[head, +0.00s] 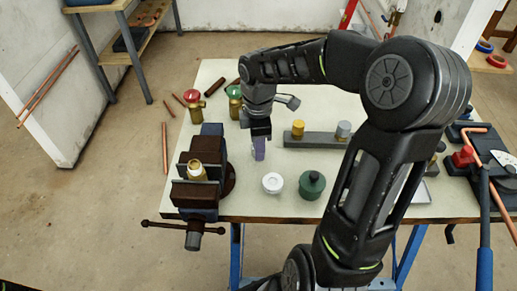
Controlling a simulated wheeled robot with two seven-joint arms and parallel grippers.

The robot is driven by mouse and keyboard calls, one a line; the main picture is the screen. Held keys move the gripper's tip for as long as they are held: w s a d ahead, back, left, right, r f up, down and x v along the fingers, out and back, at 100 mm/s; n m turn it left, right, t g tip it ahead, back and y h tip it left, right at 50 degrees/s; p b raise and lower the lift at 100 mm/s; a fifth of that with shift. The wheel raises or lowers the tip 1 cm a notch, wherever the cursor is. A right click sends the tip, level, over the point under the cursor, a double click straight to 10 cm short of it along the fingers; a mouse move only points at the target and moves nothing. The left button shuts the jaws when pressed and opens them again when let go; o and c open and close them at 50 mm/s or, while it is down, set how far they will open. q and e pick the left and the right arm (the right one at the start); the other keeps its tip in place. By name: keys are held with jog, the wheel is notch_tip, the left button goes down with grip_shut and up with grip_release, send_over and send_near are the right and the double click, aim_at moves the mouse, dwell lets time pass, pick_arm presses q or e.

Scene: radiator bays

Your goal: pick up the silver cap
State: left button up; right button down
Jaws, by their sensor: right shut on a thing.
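A silver cap (343,130) stands on the right part of a long grey block (315,141) on the table. A gold cap (298,129) stands on the same block to its left. My right gripper (259,138) is left of the block, pointing down, clear of the silver cap. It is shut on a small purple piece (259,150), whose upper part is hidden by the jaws. I cannot tell whether the purple piece touches the table. My left gripper is not in view.
A vise (211,160) with a brass fitting (196,172) is at the table's left edge. A white ring-like part (272,183) and a green pot (312,185) stand in front. Valves with red (192,96) and green (234,91) handles are behind.

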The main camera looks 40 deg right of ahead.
notch_tip(320, 180, up, 8)
jog(key=shift+r, duration=0.2)
dwell(0.6)
